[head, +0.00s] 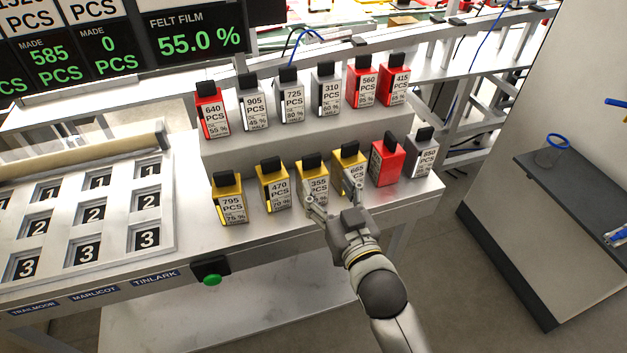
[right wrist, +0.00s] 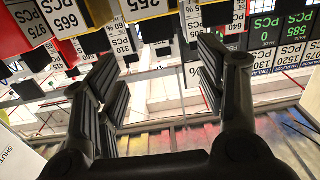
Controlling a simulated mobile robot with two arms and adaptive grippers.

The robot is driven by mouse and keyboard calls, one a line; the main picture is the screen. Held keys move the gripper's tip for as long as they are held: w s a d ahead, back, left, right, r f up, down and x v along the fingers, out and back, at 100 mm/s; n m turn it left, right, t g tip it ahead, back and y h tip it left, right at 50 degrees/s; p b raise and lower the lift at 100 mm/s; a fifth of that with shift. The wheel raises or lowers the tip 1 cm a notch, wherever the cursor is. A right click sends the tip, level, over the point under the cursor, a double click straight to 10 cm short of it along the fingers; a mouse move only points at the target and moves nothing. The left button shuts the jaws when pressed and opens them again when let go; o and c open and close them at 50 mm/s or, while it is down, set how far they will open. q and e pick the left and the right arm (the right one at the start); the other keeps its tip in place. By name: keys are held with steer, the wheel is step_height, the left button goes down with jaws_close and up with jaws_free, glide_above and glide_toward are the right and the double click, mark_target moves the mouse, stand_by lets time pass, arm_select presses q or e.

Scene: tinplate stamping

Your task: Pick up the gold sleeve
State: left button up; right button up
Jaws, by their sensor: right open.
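Several gold-yellow sleeves with black tops and white labels stand in the front row of the white bench: one labelled 795 (head: 229,198), one 470 (head: 274,186), one 355 (head: 312,172) and one that seems to read 665 (head: 349,158). My right gripper (head: 333,195) is open and empty, in front of the 355 and 665 sleeves. Its fingertips overlap their lower parts in the head view; contact cannot be told. In the right wrist view, the picture is inverted and a yellow sleeve (right wrist: 145,8) shows at the top, between the spread fingers. My left gripper is not in view.
A red sleeve (head: 386,164) and a grey sleeve (head: 423,155) stand right of the gold ones. Red and grey sleeves line the raised step (head: 290,144) behind. A numbered tray (head: 120,215) lies left. A green button (head: 212,280) is on the bench front.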

mark_target(313, 158)
steer(key=x, duration=0.5)
steer(key=shift+w+a+p, duration=0.1)
steer(key=shift+w+p, duration=0.2)
steer(key=shift+p, duration=0.1)
steer(key=shift+w+a+r, duration=0.1)
steer(key=shift+w+a, duration=0.05)
steer(key=shift+w, duration=0.25)
steer(key=shift+f+p+x, duration=0.1)
steer(key=shift+p+x, duration=0.25)
steer(key=shift+x, duration=0.7)
steer(key=shift+f+p+x, duration=0.15)
steer(key=shift+p+x, duration=0.2)
steer(key=shift+x, duration=0.7)
jaws_close()
steer(key=shift+r, duration=0.15)
